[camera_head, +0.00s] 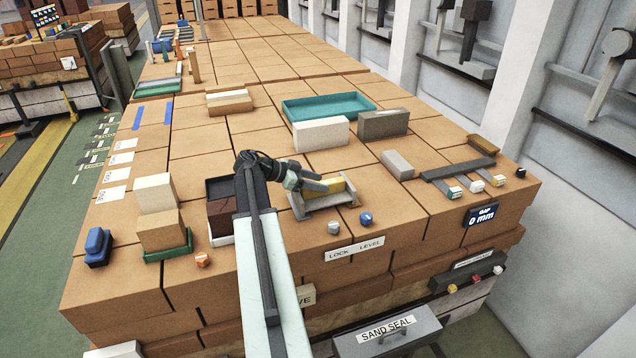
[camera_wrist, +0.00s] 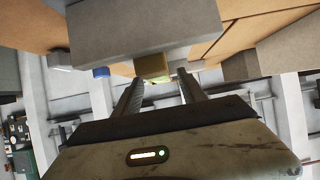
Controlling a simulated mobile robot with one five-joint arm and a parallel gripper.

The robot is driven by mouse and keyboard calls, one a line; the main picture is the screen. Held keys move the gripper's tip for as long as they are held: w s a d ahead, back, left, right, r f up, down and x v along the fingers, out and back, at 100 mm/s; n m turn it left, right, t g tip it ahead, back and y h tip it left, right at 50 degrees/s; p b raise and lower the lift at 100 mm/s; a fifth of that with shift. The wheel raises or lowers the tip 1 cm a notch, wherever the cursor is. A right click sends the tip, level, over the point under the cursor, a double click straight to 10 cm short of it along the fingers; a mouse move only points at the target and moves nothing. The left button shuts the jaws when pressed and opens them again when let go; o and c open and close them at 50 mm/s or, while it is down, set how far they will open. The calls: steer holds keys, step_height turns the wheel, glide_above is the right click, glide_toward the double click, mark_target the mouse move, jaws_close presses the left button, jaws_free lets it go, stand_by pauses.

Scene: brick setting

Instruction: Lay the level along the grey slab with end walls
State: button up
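I see no clear contact. A grey block face fills the upper part of that view, probably part of the slab.
A white block (camera_head: 320,134) and a dark grey block (camera_head: 383,124) stand behind, before a teal tray (camera_head: 330,104). A small grey block (camera_head: 398,165) lies to the right.

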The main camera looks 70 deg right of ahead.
steer(key=shift+r+p, duration=0.25)
steer(key=shift+p, duration=0.05)
steer(key=p+v, duration=0.5)
steer(key=v, duration=0.7)
steer(key=shift+f, duration=0.2)
